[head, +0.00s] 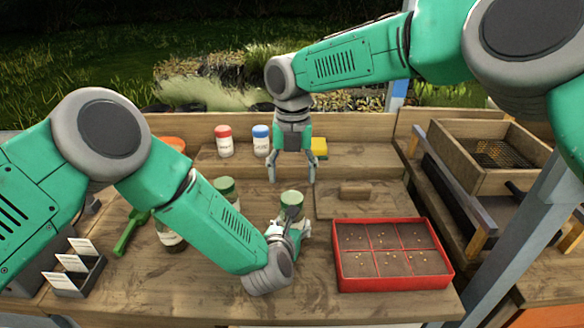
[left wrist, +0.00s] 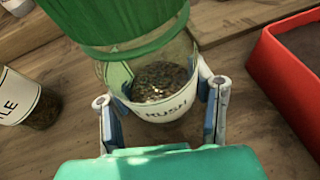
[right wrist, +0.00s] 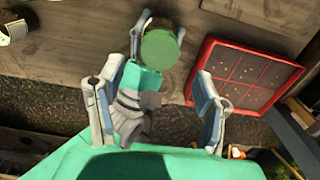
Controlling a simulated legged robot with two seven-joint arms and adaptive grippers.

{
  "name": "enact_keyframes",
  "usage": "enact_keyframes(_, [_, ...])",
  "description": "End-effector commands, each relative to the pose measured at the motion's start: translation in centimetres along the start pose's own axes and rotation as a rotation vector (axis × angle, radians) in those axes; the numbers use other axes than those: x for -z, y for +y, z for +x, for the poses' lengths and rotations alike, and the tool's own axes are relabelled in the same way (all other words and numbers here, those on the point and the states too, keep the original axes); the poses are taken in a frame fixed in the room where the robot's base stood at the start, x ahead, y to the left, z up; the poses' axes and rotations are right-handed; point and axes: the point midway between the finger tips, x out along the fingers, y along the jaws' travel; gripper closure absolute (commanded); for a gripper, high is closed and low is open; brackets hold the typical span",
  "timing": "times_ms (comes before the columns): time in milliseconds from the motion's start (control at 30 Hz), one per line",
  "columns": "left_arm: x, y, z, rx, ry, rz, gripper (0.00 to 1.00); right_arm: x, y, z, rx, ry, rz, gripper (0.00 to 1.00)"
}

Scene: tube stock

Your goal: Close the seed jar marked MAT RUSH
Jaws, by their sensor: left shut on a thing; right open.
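The seed jar marked RUSH (left wrist: 163,85) is clear glass with seeds inside and stands on the bench in the left wrist view. My left gripper (head: 288,228) is shut around its body, and its fingers show either side of the label (left wrist: 160,112). A green lid (head: 291,198) is on top of the jar; it also shows in the right wrist view (right wrist: 160,47). I cannot tell whether it is fully tightened. My right gripper (head: 291,178) is open and empty, pointing down above and behind the lid, apart from it.
A red divided tray (head: 390,287) stands to the right, with a wooden board (head: 340,205) behind it. Another green-lidded jar (head: 225,186) stands left. Red-capped (head: 224,141) and blue-capped (head: 261,140) jars stand on the rear shelf. A label rack (head: 75,277) is at front left.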

Motion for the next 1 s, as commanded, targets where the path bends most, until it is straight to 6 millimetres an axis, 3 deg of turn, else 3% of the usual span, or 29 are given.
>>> enact_keyframes(200, [0.0,0.0,0.0,-0.001,0.0,0.0,1.0,0.1,0.0,3.7,0.001,0.004,0.001,0.4])
enact_keyframes(400, [0.0,0.0,0.0,-0.001,0.0,0.0,1.0,0.1,0.0,5.9,0.0,0.002,0.002,0.4])
enact_keyframes(800, [0.0,0.0,0.0,0.0,0.0,0.0,1.0,0.0,0.0,6.6,0.0,0.0,0.001,0.4])
enact_keyframes(833, [0.0,0.0,0.0,0.0,0.0,0.0,1.0,0.0,0.0,6.6,0.0,0.0,0.001,0.47])
enact_keyframes(967, [0.0,0.0,0.0,0.0,0.0,0.0,1.0,0.1,0.0,6.6,0.0,0.0,0.001,0.92])
enact_keyframes(1000, [0.0,0.0,0.0,0.0,0.0,0.0,1.0,0.1,0.0,6.6,0.0,0.0,0.001,0.92])
